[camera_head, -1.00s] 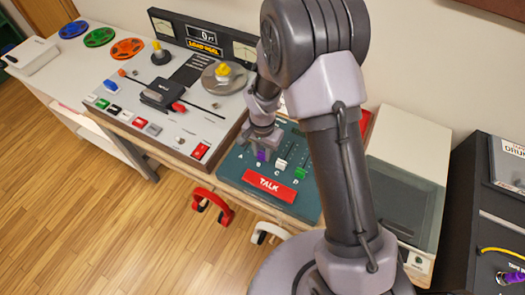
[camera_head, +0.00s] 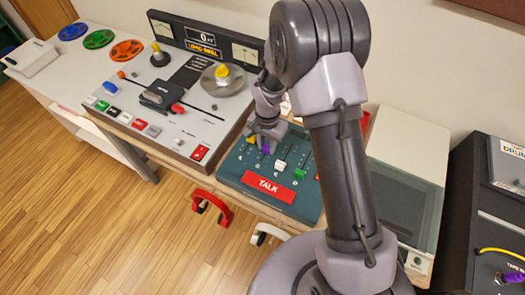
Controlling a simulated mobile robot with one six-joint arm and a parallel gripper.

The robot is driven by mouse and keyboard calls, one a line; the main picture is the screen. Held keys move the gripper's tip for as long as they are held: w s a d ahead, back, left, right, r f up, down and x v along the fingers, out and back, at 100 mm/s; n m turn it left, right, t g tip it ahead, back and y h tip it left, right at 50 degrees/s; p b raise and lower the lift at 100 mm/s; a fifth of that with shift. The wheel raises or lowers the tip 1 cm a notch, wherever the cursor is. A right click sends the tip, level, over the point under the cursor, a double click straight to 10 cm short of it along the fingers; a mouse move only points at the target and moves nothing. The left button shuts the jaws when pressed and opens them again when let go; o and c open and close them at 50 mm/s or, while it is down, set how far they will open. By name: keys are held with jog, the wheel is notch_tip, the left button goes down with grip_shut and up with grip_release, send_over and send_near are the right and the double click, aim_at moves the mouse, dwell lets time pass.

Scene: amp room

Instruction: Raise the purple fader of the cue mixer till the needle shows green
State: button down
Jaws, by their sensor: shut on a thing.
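The cue mixer (camera_head: 232,172) is a dark teal panel with a red TALK bar (camera_head: 269,187) at its front. Its purple fader (camera_head: 265,149) sits between a yellow fader (camera_head: 251,140) and a white fader (camera_head: 280,164), with a green fader (camera_head: 300,173) further right. My gripper (camera_head: 266,143) is shut on the purple fader, reaching down from behind it. My arm covers the back and right of the mixer. I cannot see a needle on the mixer, so its reading is hidden.
A tape machine (camera_head: 125,90) with reels, knobs and two white meters stands left of the mixer. Red headphones (camera_head: 212,203) and white headphones (camera_head: 270,232) hang at the table's front edge. A pale unit (camera_head: 405,150) stands right of my arm. The wood floor in front is clear.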

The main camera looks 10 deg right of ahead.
jog(key=shift+w+d, duration=0.4)
jog(key=shift+w, duration=0.25)
jog(key=c, duration=1.1)
grip_release()
jog(key=shift+r, duration=0.1)
notch_tip(320, 180, up, 17)
jog(key=p, duration=0.5)
jog(key=shift+r, duration=0.15)
